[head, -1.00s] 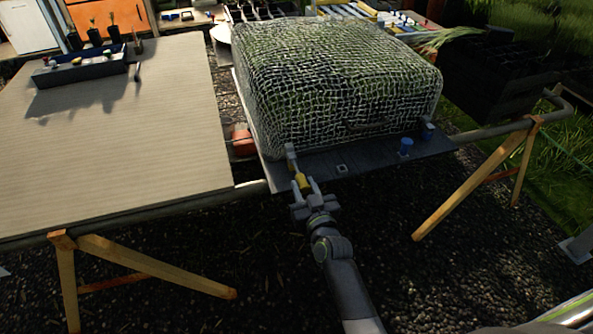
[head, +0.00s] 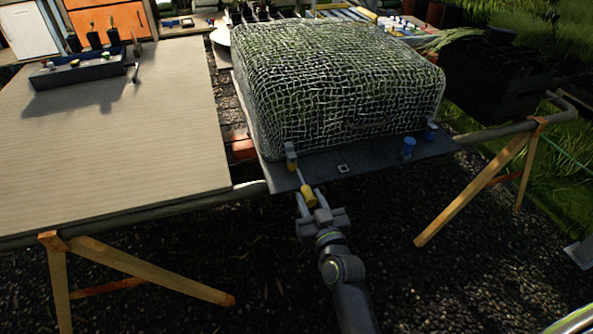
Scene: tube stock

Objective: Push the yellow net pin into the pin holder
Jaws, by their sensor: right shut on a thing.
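The yellow net pin (head: 308,194) is held in my right gripper (head: 310,201), which is shut on it just off the front edge of the dark board. Its thin pale shaft points up and away, towards a small grey upright block (head: 291,154) at the board's front left corner. This block looks like the pin holder. The shaft's tip seems close below the block; I cannot tell whether they touch. A white square with a dark centre (head: 343,168) lies flat on the board to the right. My left gripper is out of view.
A net-covered bed (head: 340,90) fills the dark board (head: 375,158). Blue pins (head: 409,147) stand at its right front. A wooden table (head: 130,150) with a dark tray (head: 80,70) is on the left. Open gravel lies in front.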

